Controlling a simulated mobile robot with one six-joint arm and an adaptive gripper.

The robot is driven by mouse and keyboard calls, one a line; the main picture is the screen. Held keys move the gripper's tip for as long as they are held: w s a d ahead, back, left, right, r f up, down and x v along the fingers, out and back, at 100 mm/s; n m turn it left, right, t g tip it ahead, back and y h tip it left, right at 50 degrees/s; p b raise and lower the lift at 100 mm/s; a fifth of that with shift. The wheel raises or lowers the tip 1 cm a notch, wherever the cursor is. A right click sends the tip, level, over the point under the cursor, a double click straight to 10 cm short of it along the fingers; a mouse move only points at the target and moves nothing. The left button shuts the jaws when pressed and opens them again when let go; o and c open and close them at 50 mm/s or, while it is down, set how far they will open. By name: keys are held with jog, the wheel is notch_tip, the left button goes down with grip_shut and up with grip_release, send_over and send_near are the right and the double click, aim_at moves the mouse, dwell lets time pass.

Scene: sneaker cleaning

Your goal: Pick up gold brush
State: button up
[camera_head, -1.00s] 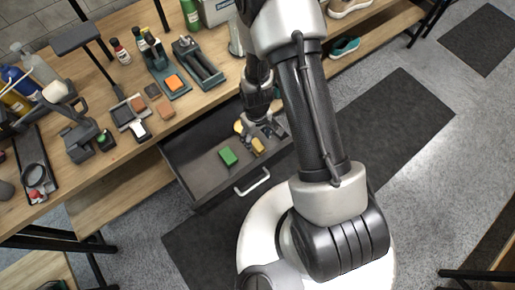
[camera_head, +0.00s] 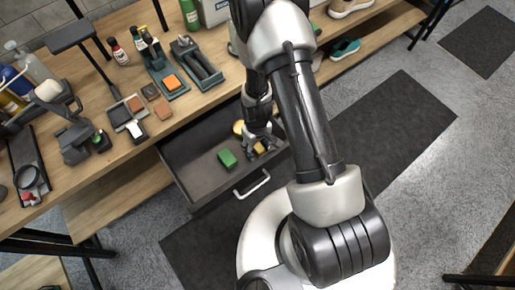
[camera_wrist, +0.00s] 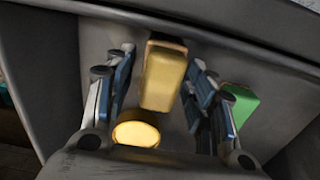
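The gold brush (camera_wrist: 163,78) lies in the open drawer, a blocky yellow-gold piece in the middle of the wrist view. In the head view only part of the gold brush (camera_head: 259,148) shows beneath my gripper (camera_head: 262,140). In the wrist view my gripper (camera_wrist: 161,75) is open, with one blue-padded finger on each side of the brush. Gaps show between the brush and both fingers. The exact height of the fingertips above the drawer floor is hard to tell.
A green block (camera_head: 227,158) lies left of the gold brush in the head view; in the wrist view it is beyond the right finger. A round yellow item (camera_wrist: 136,131) sits close by. The drawer walls (camera_head: 188,192) surround them. The workbench (camera_head: 120,160) above holds several tools.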

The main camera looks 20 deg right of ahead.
aim_at(257, 145)
jog(key=c, duration=0.9)
notch_tip(257, 145, up, 20)
jog(key=p, duration=0.6)
jog(key=o, duration=0.5)
jog(key=c, duration=0.4)
